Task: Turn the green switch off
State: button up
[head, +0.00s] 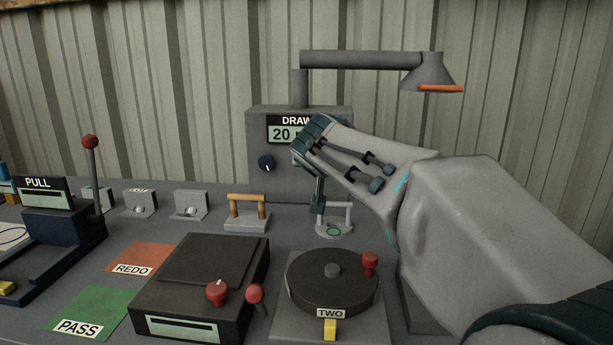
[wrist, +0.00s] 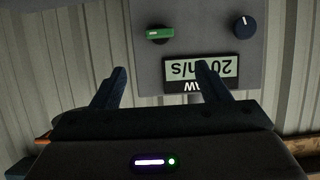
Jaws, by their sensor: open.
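The green switch (wrist: 159,33) is a small green handle on the face of a grey box (wrist: 225,20), lying sideways in the wrist view, which is upside down. It has a pale mark at its left end. In the head view the box (head: 257,130) stands at the back, and my gripper and arm hide the switch. My gripper (wrist: 161,69) is open and empty, its two fingers spread toward the box face below the switch in the wrist picture. In the head view my gripper (head: 317,190) is in front of the box's right side.
The box also bears a dark blue knob (head: 266,163) and a display (head: 283,132) reading 20. A lamp arm (head: 360,60) reaches right above it. A small handle (head: 335,220), a wooden-barred handle (head: 246,212) and a round dial (head: 330,283) stand on the bench nearby.

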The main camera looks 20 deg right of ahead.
jog(key=p+x, duration=0.1)
jog(key=x, duration=1.2)
jog(key=shift+w+d, duration=0.2)
jog(key=shift+w, duration=0.1)
jog(key=shift+f, duration=0.1)
jog(key=shift+c, duration=0.3)
jog(key=c, duration=0.9)
